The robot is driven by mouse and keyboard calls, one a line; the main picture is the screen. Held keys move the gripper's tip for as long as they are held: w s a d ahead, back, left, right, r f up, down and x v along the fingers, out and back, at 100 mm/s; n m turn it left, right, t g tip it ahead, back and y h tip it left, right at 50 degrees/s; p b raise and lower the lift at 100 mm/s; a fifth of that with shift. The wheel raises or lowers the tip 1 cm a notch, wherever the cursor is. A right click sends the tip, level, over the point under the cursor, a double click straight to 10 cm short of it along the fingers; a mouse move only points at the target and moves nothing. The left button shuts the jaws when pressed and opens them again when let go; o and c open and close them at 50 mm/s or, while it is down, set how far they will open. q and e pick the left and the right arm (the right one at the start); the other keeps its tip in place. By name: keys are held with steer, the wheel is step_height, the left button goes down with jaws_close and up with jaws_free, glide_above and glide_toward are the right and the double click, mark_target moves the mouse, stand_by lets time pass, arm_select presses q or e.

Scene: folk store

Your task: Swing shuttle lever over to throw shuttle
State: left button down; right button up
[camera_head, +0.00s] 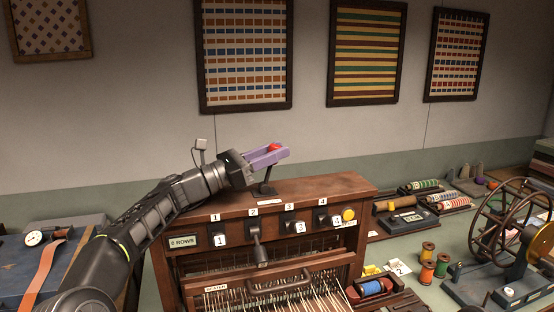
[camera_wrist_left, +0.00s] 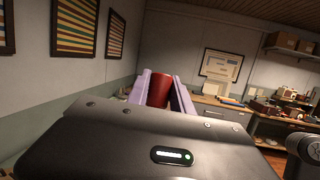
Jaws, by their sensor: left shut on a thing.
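The wooden loom box (camera_head: 330,191) stands on the bench, with a dark shuttle lever (camera_head: 266,182) rising from its top. The lever has a red knob (camera_head: 274,147). My left gripper (camera_head: 272,154), with purple fingers, is shut on the red knob above the top of the box. In the left wrist view the knob (camera_wrist_left: 158,90) shows as a red cylinder between the two purple fingers. The fingers partly cover the knob in the head view. My right gripper is in neither view.
The box front has numbered switches (camera_head: 289,226), a "0 ROWS" display (camera_head: 183,241) and a yellow button (camera_head: 348,214). A spoked wheel (camera_head: 512,215), several thread spools (camera_head: 427,250) and a holder of bobbins (camera_head: 425,185) stand to the right. Framed textiles (camera_head: 244,55) hang behind.

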arm_select(q)
steer(key=c, duration=1.1)
jaws_free()
steer(key=shift+s+a+f+b, duration=0.25)
steer(key=shift+a+f+b, duration=0.05)
steer(key=shift+a+b, duration=0.2)
steer(key=r+b+v, duration=0.1)
steer(key=v, duration=0.3)
steer(key=r+b+v, duration=0.1)
steer(key=b+v, duration=0.1)
steer(key=v, duration=0.2)
steer(key=b+v, duration=0.1)
steer(key=v, duration=0.3)
steer(key=shift+s+a+r, duration=0.2)
steer(key=shift+a+r, duration=0.15)
steer(key=shift+a, duration=0.25)
steer(key=shift+s+a, duration=0.25)
steer(key=shift+a, duration=0.15)
